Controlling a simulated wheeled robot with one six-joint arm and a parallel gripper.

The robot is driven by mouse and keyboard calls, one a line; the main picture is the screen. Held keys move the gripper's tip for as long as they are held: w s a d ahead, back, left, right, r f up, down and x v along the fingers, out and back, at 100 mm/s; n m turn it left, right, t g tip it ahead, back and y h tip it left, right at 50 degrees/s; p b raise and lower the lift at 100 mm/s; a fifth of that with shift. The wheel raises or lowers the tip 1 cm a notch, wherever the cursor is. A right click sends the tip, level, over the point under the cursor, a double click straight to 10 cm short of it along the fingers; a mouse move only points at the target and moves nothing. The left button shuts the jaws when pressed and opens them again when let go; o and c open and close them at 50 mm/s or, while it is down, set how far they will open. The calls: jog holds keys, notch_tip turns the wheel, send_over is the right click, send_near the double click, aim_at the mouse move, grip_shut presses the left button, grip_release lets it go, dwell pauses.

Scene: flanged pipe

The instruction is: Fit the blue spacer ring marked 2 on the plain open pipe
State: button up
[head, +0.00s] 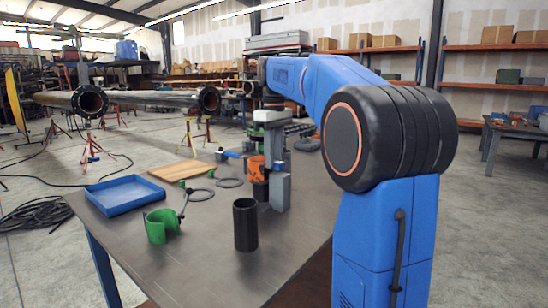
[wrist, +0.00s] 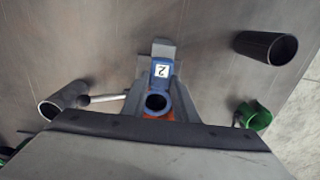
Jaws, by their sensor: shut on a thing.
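The blue spacer ring (wrist: 156,102), with a white label marked 2 on its tab, is between the grey fingers of my gripper (wrist: 163,96) in the wrist view. My gripper is shut on it. Something orange shows just below the ring; I cannot tell whether they touch. In the head view my gripper (head: 270,145) points down beside a grey upright block (head: 280,190), low over the table, and the ring is mostly hidden. Two long pipes with open ends stand off at the left, a left pipe (head: 88,102) and a right pipe (head: 208,98); their end details are small.
On the table (head: 200,250) are an orange cylinder (head: 257,170), a black tube (head: 245,226), a green clip (head: 160,228), a blue tray (head: 125,194) and a wooden board (head: 181,171). Red stands and cables lie on the floor under the pipes.

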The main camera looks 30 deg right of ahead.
jog(key=shift+f, duration=0.45)
dwell(0.3)
jog(key=o, duration=1.2)
jog(key=shift+c, duration=0.2)
notch_tip(320, 180, up, 12)
